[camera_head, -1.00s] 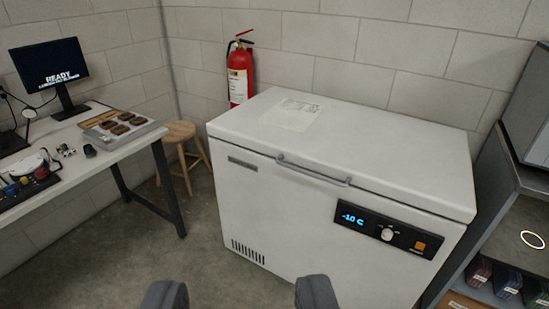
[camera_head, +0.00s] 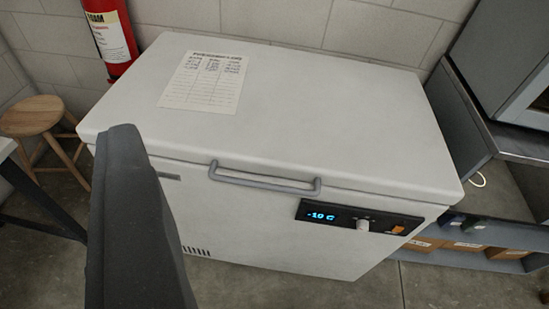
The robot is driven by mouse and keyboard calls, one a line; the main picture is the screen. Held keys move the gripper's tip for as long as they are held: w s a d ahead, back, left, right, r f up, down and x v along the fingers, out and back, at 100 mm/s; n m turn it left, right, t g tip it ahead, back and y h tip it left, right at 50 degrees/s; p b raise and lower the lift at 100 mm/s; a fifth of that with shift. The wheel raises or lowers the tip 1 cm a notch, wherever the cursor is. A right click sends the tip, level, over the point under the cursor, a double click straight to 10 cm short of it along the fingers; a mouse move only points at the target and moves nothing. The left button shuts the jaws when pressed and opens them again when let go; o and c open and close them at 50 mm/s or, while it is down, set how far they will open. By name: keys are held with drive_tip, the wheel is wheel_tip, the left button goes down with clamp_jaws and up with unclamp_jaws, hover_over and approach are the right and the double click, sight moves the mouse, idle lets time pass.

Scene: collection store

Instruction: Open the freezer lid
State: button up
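The white chest freezer (camera_head: 300,220) stands against the wall with its lid (camera_head: 320,110) shut flat. A grey bar handle (camera_head: 265,182) is fixed on the front edge of the lid, near the middle of the view. A dark part of my gripper (camera_head: 130,190) rises large and close at the left and hides the freezer's front left part. Only this one piece shows, so the gap between the fingers cannot be seen. It is left of the handle and apart from it in the picture. Nothing is seen held.
A printed sheet (camera_head: 205,80) lies on the lid. A control panel (camera_head: 358,216) with a lit display is on the front. A red extinguisher (camera_head: 110,38) and a wooden stool (camera_head: 35,115) are at left. Grey shelving with boxes (camera_head: 465,246) stands close at right.

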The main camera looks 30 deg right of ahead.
drive_tip(key=shift+w+a, duration=0.15)
drive_tip(key=shift+w, duration=0.35)
drive_tip(key=w+a+f+n+g+p, duration=0.1)
drive_tip(key=w+a+f+n+p, duration=0.2)
drive_tip(key=w+f, duration=0.85)
drive_tip(key=n+g+h+p, duration=0.1)
drive_tip(key=n+h+p, duration=0.4)
drive_tip(key=n+h, duration=0.35)
approach(263, 187)
drive_tip(key=x, duration=0.3)
drive_tip(key=b+x, duration=0.1)
drive_tip(key=x, duration=0.2)
drive_tip(key=b+x, duration=0.1)
drive_tip(key=x, duration=0.3)
drive_tip(key=shift+f, duration=0.3)
drive_tip(key=shift+w+d, duration=0.3)
drive_tip(key=shift+w, duration=0.05)
